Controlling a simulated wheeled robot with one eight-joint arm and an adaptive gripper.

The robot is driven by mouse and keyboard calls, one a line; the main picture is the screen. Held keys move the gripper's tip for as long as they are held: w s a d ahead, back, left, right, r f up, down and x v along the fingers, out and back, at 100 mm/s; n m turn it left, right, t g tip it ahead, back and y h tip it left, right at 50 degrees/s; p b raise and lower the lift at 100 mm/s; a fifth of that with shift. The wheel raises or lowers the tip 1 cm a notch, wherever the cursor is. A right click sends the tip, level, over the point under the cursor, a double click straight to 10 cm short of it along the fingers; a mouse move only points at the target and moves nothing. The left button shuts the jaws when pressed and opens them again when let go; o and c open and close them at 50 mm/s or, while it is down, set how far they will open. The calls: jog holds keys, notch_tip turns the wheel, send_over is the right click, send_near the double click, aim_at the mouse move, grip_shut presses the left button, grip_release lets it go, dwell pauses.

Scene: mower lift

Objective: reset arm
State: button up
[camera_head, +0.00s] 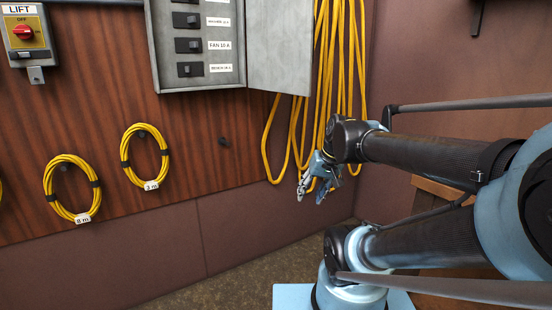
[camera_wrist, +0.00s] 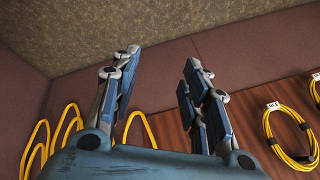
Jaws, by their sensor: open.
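My gripper (camera_head: 318,184) is in the middle of the head view, at the end of my arm, in front of the hanging yellow cables. In the wrist view my gripper (camera_wrist: 158,88) has its two fingers spread well apart. Nothing is between them. In the head view the fingers point down and to the left. Whether the gripper touches the cables behind it cannot be told.
Long yellow cables (camera_head: 328,75) hang on the wall beside an open grey breaker box (camera_head: 200,45). Coiled yellow cables (camera_head: 144,155) hang on the wooden panel (camera_head: 215,165). A LIFT switch (camera_head: 25,33) is at the upper left. A wooden surface (camera_head: 440,190) lies behind my arm.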

jog(key=s+d+f+g+h, duration=0.1)
jog(key=s+d+f+h, duration=0.2)
jog(key=s+d+f, duration=0.4)
jog(key=shift+s+d+f, duration=0.2)
jog(key=shift+d+f, duration=0.25)
jog(key=shift+w, duration=0.1)
jog(key=shift+w+f+g, duration=0.2)
jog(key=shift+w+g, duration=0.1)
jog(key=shift+w, duration=0.05)
dwell(0.8)
